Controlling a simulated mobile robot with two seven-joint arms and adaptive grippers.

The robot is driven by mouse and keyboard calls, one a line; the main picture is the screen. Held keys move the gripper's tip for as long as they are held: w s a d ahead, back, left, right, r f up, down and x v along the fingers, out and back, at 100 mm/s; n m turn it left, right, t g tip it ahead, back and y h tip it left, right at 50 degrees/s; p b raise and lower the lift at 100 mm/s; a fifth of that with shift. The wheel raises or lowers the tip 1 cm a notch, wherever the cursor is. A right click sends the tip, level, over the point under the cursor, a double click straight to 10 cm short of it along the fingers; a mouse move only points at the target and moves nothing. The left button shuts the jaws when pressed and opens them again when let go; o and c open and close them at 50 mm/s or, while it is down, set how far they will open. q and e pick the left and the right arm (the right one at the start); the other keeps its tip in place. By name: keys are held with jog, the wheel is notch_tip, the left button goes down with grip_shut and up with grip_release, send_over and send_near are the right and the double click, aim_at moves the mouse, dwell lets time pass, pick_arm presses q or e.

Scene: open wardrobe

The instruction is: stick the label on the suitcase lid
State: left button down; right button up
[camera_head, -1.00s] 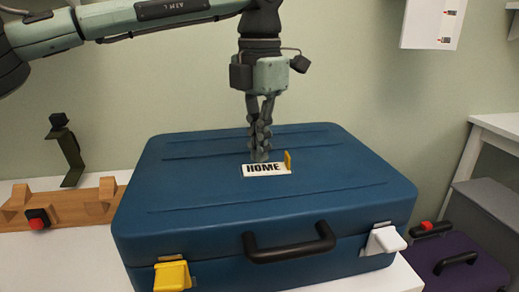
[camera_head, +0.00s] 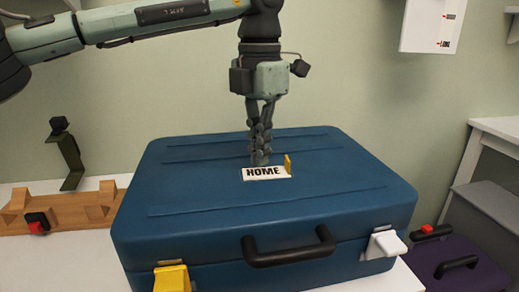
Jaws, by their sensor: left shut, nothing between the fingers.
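A closed blue suitcase (camera_head: 200,200) lies flat with its lid up and its black handle toward me. A white label (camera_head: 266,173) reading "HOME" lies on the middle of the lid, with a small yellow tab (camera_head: 288,164) standing at its right end. My left gripper (camera_head: 260,160) points down just behind the label, its fingers shut and empty. Its tips are at or just above the lid by the label's back edge; I cannot tell whether they touch. My right gripper is not in view.
The suitcase has a yellow latch (camera_head: 172,278) and a white latch (camera_head: 385,244) in front. A wooden rack (camera_head: 75,210) and a dark green stand (camera_head: 70,158) are at left. A purple case (camera_head: 465,262) lies at lower right, near a white table (camera_head: 500,128).

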pick_arm(q)
jog(key=shift+f+b, duration=0.65)
jog(key=shift+f, duration=0.35)
dwell(0.7)
jog(key=shift+r, duration=0.1)
jog(key=shift+r+p, duration=2.65)
jog(key=shift+r, duration=0.8)
